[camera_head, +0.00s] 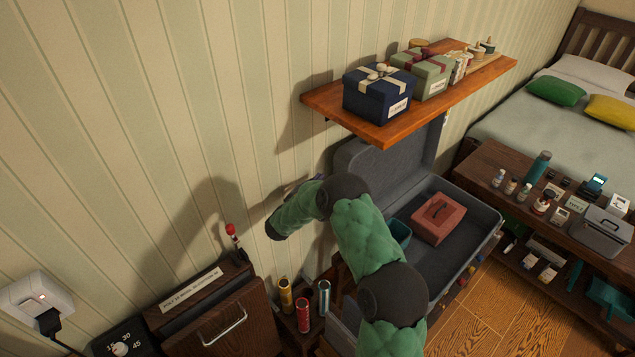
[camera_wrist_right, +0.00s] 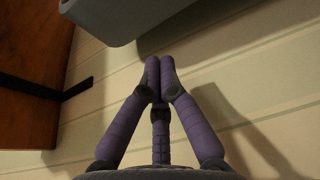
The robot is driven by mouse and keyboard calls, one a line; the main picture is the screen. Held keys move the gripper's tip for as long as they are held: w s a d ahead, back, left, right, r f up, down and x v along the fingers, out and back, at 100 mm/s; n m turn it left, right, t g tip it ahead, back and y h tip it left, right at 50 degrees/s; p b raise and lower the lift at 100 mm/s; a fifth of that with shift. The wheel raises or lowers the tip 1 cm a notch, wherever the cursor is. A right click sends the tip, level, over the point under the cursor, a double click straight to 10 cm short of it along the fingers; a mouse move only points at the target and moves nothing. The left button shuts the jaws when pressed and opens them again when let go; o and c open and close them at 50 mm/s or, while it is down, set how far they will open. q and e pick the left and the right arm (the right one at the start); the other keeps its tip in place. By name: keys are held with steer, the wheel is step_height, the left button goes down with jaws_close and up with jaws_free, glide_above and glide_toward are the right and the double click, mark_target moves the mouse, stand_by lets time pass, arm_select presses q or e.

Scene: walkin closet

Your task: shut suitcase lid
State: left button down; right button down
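The grey suitcase (camera_head: 475,215) stands open below the wall shelf. Its lid (camera_head: 375,165) is raised, leaning back toward the wall, partly hidden by the shelf and my right arm. A red box with a handle (camera_head: 438,217) and a teal container (camera_head: 399,234) lie inside the base. My right arm reaches over the suitcase's left side to the wall beside the lid; its gripper is mostly hidden there. In the right wrist view, my right gripper (camera_wrist_right: 160,64) has its purple fingers together with nothing between them, just short of a grey edge, apparently the lid (camera_wrist_right: 125,18). My left gripper is out of view.
A wooden shelf (camera_head: 400,121) with gift boxes juts out over the suitcase. Several cans (camera_head: 303,316) and a brown cabinet (camera_head: 225,325) stand at lower left. A dark bench (camera_head: 485,165) with small items is at right. Wooden floor (camera_head: 485,325) is clear at lower right.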

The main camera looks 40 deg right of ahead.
steer(key=b+x, duration=0.1)
steer(key=x, duration=0.6)
steer(key=shift+d, duration=0.1)
